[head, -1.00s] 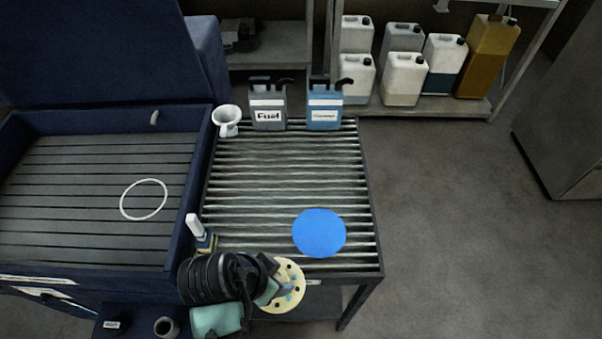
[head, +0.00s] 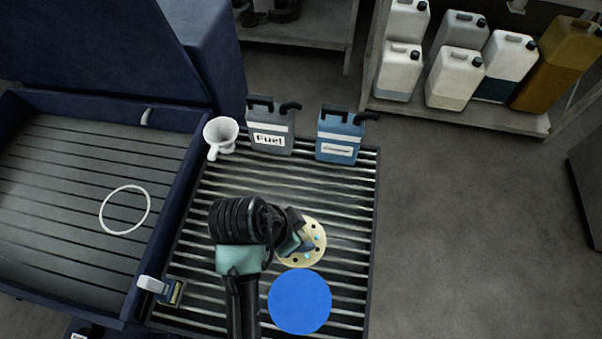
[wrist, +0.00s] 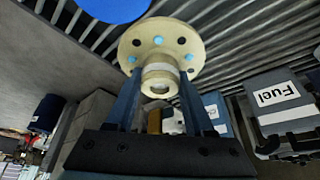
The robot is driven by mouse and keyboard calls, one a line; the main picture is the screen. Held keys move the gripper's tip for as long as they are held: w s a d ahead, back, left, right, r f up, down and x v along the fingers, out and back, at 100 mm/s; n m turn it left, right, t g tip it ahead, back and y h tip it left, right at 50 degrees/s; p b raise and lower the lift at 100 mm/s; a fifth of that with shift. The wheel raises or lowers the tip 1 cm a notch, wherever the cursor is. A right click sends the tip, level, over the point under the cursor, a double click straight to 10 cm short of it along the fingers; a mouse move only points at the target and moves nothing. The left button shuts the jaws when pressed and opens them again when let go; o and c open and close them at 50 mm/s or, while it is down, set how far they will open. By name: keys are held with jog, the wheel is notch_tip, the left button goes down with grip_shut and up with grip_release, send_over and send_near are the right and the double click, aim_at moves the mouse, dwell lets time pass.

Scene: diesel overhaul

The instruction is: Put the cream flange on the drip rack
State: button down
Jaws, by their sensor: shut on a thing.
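The cream flange (head: 306,243) is a round disc with bolt holes, some showing blue, and a short hub. My gripper (head: 294,238) is shut on it; in the wrist view the two fingers grip the hub of the flange (wrist: 160,50). The flange is over the slatted drip rack (head: 190,235), around the middle of it. I cannot tell whether it touches the slats. A flat blue disc (head: 299,302) is on the rack just in front of the flange, and its edge also shows in the wrist view (wrist: 112,8).
A white funnel (head: 221,133), a grey fuel can (head: 270,138) and a blue can (head: 339,146) stand at the rack's back edge. A brush-like tool (head: 163,289) is at the front left. The blue washer tub (head: 60,210) holds a white ring (head: 125,210).

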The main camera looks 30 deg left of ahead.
jog(key=f, duration=0.4)
jog(key=shift+s+f, duration=0.15)
jog(key=shift+s, duration=0.05)
jog(key=shift+f+p, duration=0.35)
jog(key=shift+f, duration=2.05)
jog(key=shift+c, duration=1.4)
grip_release()
jog(key=shift+f, duration=0.1)
jog(key=v, duration=1.2)
